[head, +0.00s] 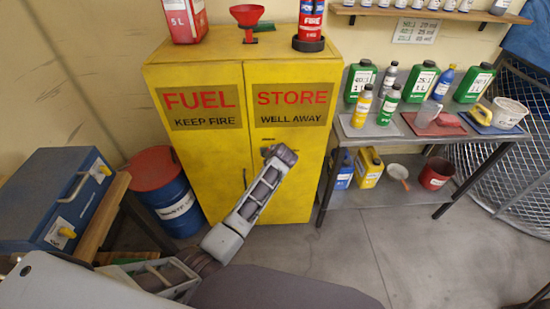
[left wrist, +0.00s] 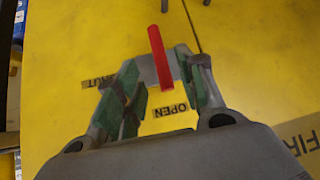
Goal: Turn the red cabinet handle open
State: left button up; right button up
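The red handle (left wrist: 160,55) is a straight bar on the yellow cabinet (head: 200,75). In the left wrist view it stands nearly upright, leaning slightly, on a grey plate. An OPEN label (left wrist: 168,110) lies below it and a SHUT label (left wrist: 98,83) to its left. My left gripper (left wrist: 158,64) is open, with its green-padded fingers on either side of the handle; no clear grip on it shows. In the head view my left arm reaches to the cabinet front and hides the handle and the fingertips. My right gripper is not in view.
A blue drum with a red lid (head: 173,192) stands left of the cabinet. A blue case (head: 50,200) sits on a wooden bench at the left. A metal table (head: 345,130) with several bottles stands at the right. The floor (head: 330,255) before the cabinet is clear.

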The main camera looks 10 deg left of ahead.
pick_arm(q)
jog(key=v, duration=0.7)
jog(key=shift+d, duration=0.1)
dwell(0.5)
jog(key=shift+m, duration=0.3)
